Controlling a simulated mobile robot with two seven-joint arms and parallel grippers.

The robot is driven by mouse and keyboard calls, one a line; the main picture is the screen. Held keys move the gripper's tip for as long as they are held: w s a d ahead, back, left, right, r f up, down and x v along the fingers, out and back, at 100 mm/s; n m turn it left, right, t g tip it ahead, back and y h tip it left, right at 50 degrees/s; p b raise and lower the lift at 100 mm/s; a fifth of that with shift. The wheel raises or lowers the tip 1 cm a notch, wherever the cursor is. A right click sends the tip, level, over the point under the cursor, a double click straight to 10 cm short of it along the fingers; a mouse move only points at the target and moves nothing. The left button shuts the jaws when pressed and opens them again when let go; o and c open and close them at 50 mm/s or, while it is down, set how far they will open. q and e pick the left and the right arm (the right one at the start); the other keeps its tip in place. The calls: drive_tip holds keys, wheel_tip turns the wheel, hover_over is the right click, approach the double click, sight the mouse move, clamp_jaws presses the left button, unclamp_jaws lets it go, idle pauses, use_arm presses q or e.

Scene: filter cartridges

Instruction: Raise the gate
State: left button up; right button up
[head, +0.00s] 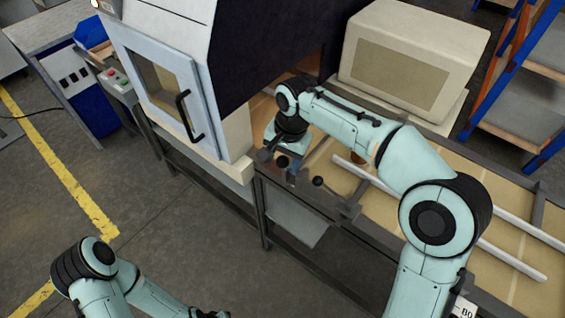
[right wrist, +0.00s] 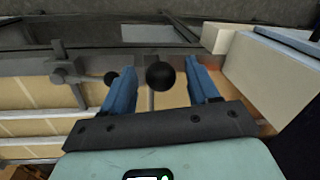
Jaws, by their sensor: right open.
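A round black knob (right wrist: 160,75) on a thin pale stem stands between the spread blue fingers of my right gripper (right wrist: 164,80) in the right wrist view. Gaps show on both sides of it, so neither finger appears to touch it. In the head view my right gripper (head: 294,167) points down at the conveyor's near edge, beside the machine. A second black knob (head: 318,181) sits just right of it, on a grey bracket. I cannot clearly make out the gate panel itself. My left arm shows at the lower left, but its gripper is out of view.
The machine's framed door (head: 158,85) with a black handle (head: 188,115) is left of my right gripper. The conveyor (head: 500,262) with pale rails runs to the right. A beige box (head: 405,65) stands behind. Floor is open at the left.

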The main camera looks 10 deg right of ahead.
drive_tip(key=shift+f, duration=0.6)
drive_tip(key=shift+w, duration=0.1)
